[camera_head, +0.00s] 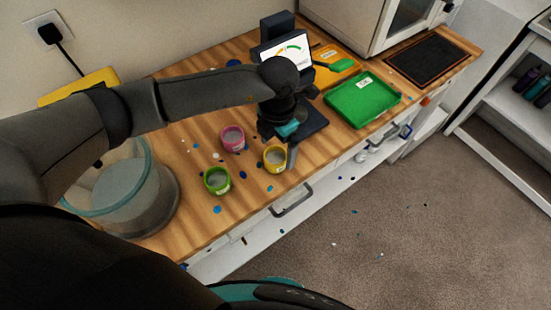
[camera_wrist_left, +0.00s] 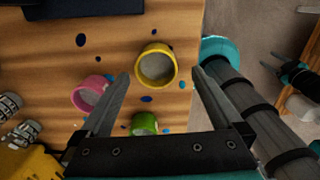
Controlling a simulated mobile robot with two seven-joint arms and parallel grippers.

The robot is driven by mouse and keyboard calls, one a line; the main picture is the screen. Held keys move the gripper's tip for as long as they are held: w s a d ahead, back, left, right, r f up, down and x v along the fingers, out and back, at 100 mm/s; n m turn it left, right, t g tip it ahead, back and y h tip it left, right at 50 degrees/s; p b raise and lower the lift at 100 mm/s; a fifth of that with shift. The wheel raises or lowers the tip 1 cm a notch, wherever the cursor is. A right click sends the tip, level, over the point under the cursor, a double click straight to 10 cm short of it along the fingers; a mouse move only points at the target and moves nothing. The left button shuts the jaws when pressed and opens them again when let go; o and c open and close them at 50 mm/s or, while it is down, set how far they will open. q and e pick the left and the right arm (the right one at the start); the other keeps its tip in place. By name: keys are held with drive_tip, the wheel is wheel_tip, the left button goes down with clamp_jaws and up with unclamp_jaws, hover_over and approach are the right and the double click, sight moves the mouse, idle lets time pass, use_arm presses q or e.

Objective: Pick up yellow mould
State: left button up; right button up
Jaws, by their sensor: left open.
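The yellow mould (camera_head: 274,163) is a small round cup with a pale inside, standing upright near the front edge of the wooden worktop. It also shows in the left wrist view (camera_wrist_left: 156,68), ahead of and between my left fingertips. My left gripper (camera_head: 280,147) is open and empty at the mould in the head view, partly covering the area behind it. In the left wrist view the left gripper's fingers (camera_wrist_left: 161,76) are spread wide, with clear gaps on both sides of the mould. I cannot tell the exact height gap. My right gripper is not seen.
A pink mould (camera_head: 232,143) and a green mould (camera_head: 217,183) stand to the left. Behind are a dark device with a lit screen (camera_head: 292,50) and a green tray (camera_head: 362,104). A large clear bucket (camera_head: 150,205) stands front left. Coloured spots dot the worktop.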

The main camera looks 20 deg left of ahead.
sight(276, 163)
use_arm(q)
drive_tip(key=shift+w+a+f, duration=0.1)
drive_tip(key=shift+a+f, duration=0.05)
drive_tip(key=shift+f, duration=1.2)
drive_tip(key=shift+w+a+f, duration=0.1)
drive_tip(key=shift+f, duration=1.2)
drive_tip(key=shift+s, duration=0.1)
drive_tip(key=shift+c, duration=0.4)
drive_tip(key=c, duration=1.3)
drive_tip(key=shift+r, duration=0.1)
